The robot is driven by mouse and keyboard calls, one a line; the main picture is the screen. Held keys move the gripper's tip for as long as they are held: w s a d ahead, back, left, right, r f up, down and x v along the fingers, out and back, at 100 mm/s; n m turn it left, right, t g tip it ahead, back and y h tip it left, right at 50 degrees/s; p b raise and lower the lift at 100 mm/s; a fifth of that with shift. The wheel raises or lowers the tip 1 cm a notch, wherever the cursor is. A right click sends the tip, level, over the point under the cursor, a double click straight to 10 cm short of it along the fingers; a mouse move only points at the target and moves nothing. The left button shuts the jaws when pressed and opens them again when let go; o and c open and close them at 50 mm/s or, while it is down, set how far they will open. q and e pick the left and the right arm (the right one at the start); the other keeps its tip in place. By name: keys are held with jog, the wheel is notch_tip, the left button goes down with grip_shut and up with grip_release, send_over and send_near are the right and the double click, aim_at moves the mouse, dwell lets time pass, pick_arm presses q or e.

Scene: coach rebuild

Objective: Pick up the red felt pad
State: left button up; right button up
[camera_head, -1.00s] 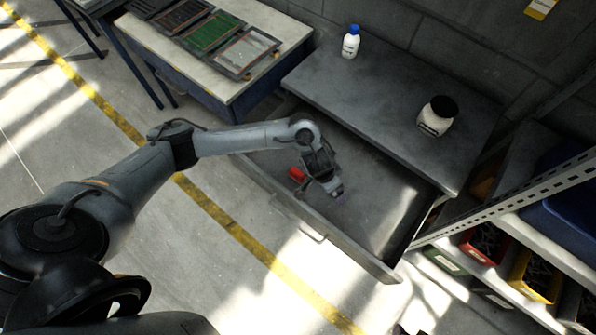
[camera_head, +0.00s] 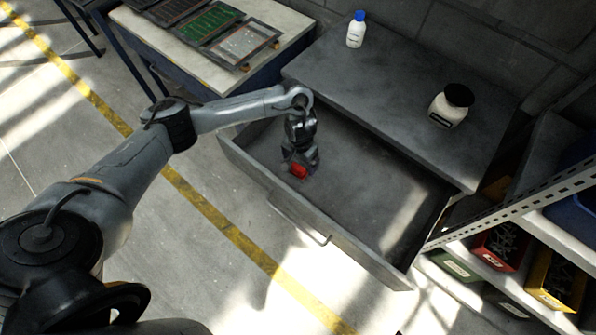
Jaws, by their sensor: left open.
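The red felt pad (camera_head: 299,171) lies in the open drawer (camera_head: 360,204), near its left front part. My left gripper (camera_head: 299,168) points down at the pad and partly covers it. Its jaws are open; the picture is too small to tell whether the fingers touch the pad. My right gripper is not in view.
The grey cabinet top (camera_head: 390,85) behind the drawer bears a white bottle with a blue cap (camera_head: 355,33) and a white jar with a black lid (camera_head: 450,106). A table with framed panels (camera_head: 245,45) stands at the back left. A shelf with bins (camera_head: 500,245) is at right.

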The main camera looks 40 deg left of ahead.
aim_at(298, 167)
pick_arm(q)
jog(key=f+b, duration=0.1)
jog(key=f, duration=0.1)
jog(key=f+b, duration=0.1)
jog(key=f, duration=0.1)
jog(key=shift+s+a, duration=0.15)
jog(key=shift+s, duration=0.25)
jog(key=shift+f+b, duration=0.3)
jog(key=shift+f, duration=0.25)
jog(key=shift+w, duration=0.1)
jog(key=c, duration=1.1)
jog(key=shift+c, duration=0.2)
jog(key=shift+r, duration=0.15)
jog(key=shift+r+p, duration=0.35)
jog(key=shift+r, duration=0.2)
notch_tip(298, 167, up, 4)
jog(key=shift+f+p, duration=0.2)
jog(key=shift+p, duration=0.9)
jog(key=w+d+r+p, duration=0.4)
jog(key=d+r, duration=0.2)
jog(key=d, duration=0.5)
jog(key=shift+w, duration=0.2)
